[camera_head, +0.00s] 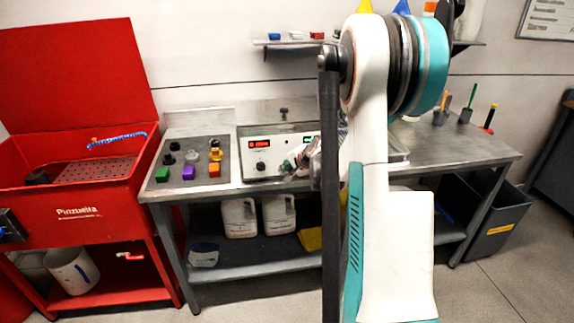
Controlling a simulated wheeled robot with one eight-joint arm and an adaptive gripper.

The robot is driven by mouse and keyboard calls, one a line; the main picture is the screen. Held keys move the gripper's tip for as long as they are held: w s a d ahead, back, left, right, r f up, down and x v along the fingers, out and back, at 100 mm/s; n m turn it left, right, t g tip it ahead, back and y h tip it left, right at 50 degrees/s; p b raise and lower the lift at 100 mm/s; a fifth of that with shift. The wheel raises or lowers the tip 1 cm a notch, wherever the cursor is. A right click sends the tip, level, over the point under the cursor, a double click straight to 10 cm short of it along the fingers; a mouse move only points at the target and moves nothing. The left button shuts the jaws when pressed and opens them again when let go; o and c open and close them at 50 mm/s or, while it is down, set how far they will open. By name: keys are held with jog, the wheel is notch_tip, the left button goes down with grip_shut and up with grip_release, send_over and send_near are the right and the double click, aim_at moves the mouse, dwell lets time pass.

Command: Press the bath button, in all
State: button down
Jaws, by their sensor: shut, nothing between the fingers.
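The bath (249,156) is a metal box with a pale front panel, standing on the metal workbench behind my arm. Its panel carries a red display (259,144), a green-lit display (309,139), and a dark knob (261,167). A small green button (285,165) shows low on the panel, close to my gripper's tip. My gripper (296,165) is shut and empty in front of the panel. I cannot tell whether it touches the button. My arm hides the right part of the bath.
Left of the bath, a grey mat (203,175) holds several coloured blocks and black knobs. A red parts washer (95,188) stands at the far left. White jugs (238,218) stand on the shelf below. A wall shelf (290,42) holds small items.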

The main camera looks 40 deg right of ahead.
jog(key=shift+w+d, duration=0.1)
jog(key=shift+w, duration=0.1)
jog(key=shift+s, duration=0.15)
dwell(0.5)
jog(key=shift+s+a, duration=0.45)
jog(key=shift+s, duration=0.15)
jog(key=s+a, duration=0.1)
jog(key=s, duration=0.2)
jog(key=s+a, duration=0.1)
jog(key=shift+s+a+b, duration=0.15)
jog(key=shift+a+b, duration=0.15)
jog(key=shift+b, duration=0.05)
dwell(0.8)
